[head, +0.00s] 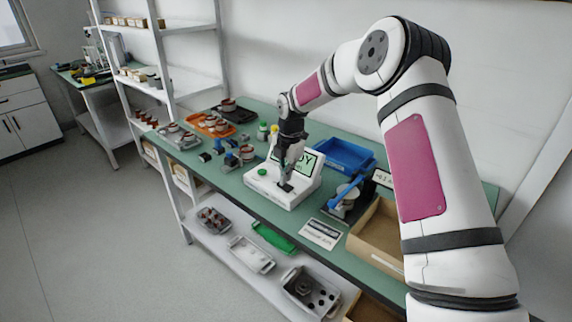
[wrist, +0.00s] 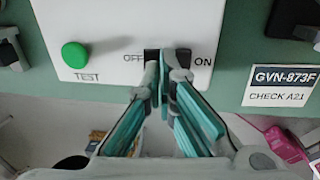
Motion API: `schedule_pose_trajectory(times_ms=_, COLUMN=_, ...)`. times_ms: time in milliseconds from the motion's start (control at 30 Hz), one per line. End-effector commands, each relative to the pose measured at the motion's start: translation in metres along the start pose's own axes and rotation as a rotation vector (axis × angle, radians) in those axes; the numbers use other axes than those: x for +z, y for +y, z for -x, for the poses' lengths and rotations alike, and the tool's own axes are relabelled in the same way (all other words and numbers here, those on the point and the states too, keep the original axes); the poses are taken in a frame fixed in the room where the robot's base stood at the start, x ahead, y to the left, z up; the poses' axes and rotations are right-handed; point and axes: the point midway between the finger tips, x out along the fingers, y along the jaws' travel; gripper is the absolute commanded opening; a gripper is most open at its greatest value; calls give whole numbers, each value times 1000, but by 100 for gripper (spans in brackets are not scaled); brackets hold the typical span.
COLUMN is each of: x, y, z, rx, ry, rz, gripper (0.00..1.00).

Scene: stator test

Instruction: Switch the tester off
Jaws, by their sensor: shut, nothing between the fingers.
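The tester (head: 270,191) is a white box on the green bench, with a lit green screen (head: 308,160) that my arm partly covers. Its front panel (wrist: 115,20) carries a round green TEST button (wrist: 75,55) and a dark switch (wrist: 152,54) between the words OFF and ON. My gripper (wrist: 167,62) is shut and empty, its fingertips right over the switch. They hide its middle, so I cannot tell which way it is set or whether they touch it. In the head view my gripper (head: 286,178) points down at the tester's front right.
A blue bin (head: 345,154) stands behind right of the tester. A blue clamp-like fixture (head: 345,196) and a cardboard box (head: 375,240) stand to the right. A label card (wrist: 283,87) reads GVN-873F, CHECK A21. Orange tray (head: 208,124) and small parts lie to the left.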

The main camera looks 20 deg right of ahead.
Motion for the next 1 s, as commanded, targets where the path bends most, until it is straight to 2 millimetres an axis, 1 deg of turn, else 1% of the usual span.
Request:
schedule_pose_trajectory(times_ms=133, x=-1, y=0, z=-7, rx=-1, ry=1, rz=1, gripper=0)
schedule_pose_trajectory(times_ms=567, x=0, y=1, z=-10, rx=0, ry=0, rz=1, gripper=0)
schedule_pose_trajectory(times_ms=733, x=1, y=4, z=-18, rx=1, ry=-1, rz=1, gripper=0)
schedule_pose_trajectory(times_ms=800, x=0, y=3, z=-15, rx=0, ry=-1, rz=1, gripper=0)
schedule_pose_trajectory(times_ms=1000, x=0, y=2, z=-16, rx=-2, ry=0, rz=1, gripper=0)
